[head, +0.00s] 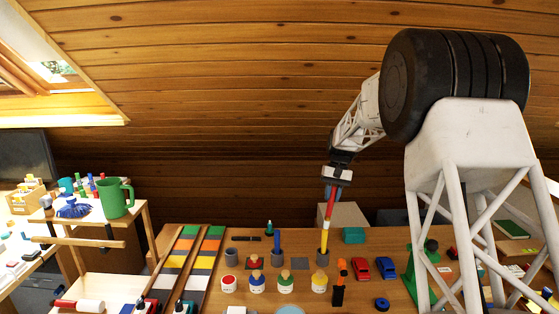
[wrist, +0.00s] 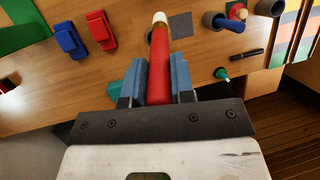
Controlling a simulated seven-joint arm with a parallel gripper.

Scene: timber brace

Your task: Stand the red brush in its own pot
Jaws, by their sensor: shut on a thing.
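My gripper (head: 331,187) is shut on the red brush (head: 330,204), high above the bench. In the wrist view the brush (wrist: 159,70) sits between the blue finger pads and its white tip points away from me. In the head view its lower end lines up with a yellow brush (head: 324,239) in a grey pot (head: 323,258); I cannot tell whether they touch. That pot is partly hidden behind the red brush in the wrist view. A blue brush (head: 277,239) stands in another grey pot (head: 277,260). A third grey pot (head: 231,257) at the left appears empty.
A red car (head: 360,269) and a blue car (head: 386,268) are at the right. Coloured strips (head: 205,262) lie left. A flat grey square (head: 299,263) lies between two pots.

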